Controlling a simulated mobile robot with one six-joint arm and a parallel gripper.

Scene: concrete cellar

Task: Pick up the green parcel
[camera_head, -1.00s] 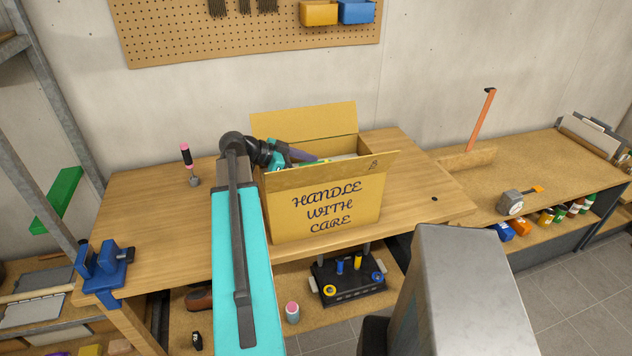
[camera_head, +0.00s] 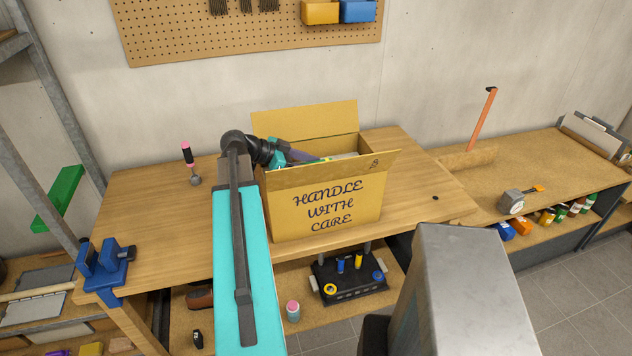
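A cardboard box (camera_head: 326,210) marked "HANDLE WITH CARE" stands open on the wooden workbench. My arm reaches over its left side, and my gripper (camera_head: 297,157) is down inside it. The box's front flap hides the fingertips, so I cannot see whether they are open or hold anything. Only slivers of the box's contents show beside my gripper, and I cannot make out a green parcel among them. A flat green piece (camera_head: 58,199) shows at the left shelf rack; I cannot tell if it is a parcel.
The workbench (camera_head: 150,230) is mostly bare around the box. A pink-handled tool (camera_head: 190,160) stands at the back left, and a blue vise (camera_head: 106,268) is on the left edge. A second bench (camera_head: 540,170) on the right holds a tape measure (camera_head: 515,203).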

